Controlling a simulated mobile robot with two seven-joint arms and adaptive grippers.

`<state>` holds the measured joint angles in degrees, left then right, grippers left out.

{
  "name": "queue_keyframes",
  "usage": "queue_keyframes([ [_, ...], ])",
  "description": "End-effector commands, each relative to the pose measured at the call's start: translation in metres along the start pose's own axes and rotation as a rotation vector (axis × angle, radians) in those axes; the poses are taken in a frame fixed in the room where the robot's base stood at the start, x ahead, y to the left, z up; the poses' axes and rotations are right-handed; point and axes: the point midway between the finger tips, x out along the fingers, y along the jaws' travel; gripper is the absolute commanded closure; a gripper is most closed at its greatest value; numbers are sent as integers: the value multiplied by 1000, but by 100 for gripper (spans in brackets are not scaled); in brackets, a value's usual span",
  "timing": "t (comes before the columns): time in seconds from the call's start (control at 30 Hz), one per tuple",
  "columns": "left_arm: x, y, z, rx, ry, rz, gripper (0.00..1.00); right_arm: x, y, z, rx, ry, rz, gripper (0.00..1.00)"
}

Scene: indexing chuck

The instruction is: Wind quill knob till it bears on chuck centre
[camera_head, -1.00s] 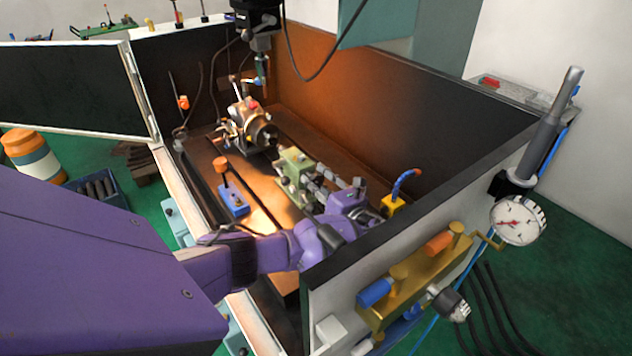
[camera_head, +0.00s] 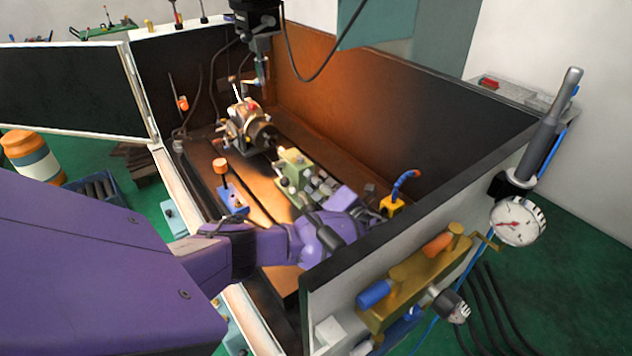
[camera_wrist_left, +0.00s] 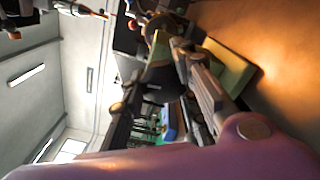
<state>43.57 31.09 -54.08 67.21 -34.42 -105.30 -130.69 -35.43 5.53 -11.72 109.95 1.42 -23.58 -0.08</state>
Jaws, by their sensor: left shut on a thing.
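The chuck (camera_head: 249,128), a round metal unit, stands on the machine bed, back left of the green tailstock (camera_head: 293,166). My left gripper (camera_head: 316,187) is at the near end of the tailstock, its fingers partly hidden by my purple wrist. In the left wrist view its two dark fingers reach towards the green tailstock body (camera_wrist_left: 232,70). The left gripper is shut on the quill knob, which is mostly hidden between the fingers. Whether the quill tip touches the chuck centre cannot be made out. My right gripper is not in view.
A blue block with an orange-topped post (camera_head: 221,167) stands left of the tailstock. A yellow block with a blue hose (camera_head: 392,204) is on the right. The enclosure wall (camera_head: 440,150) rises close to my wrist. A black machine head (camera_head: 256,18) hangs above the chuck.

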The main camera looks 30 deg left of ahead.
Motion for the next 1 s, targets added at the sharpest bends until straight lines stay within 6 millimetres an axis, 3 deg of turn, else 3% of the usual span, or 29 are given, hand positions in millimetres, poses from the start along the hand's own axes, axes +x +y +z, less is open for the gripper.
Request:
queue_keyframes([
  [0.03,-2,-4,-7,27,9,-3,98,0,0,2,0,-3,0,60],
  [0.67,-1,-3,-6,79,10,-2,98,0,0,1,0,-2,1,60],
  [0.7,-1,-3,-6,79,10,-2,70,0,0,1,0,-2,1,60],
  [0.8,-1,-3,-6,78,9,-2,57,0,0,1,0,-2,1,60],
  [1.0,0,-2,-5,77,8,-1,55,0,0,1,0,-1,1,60],
])
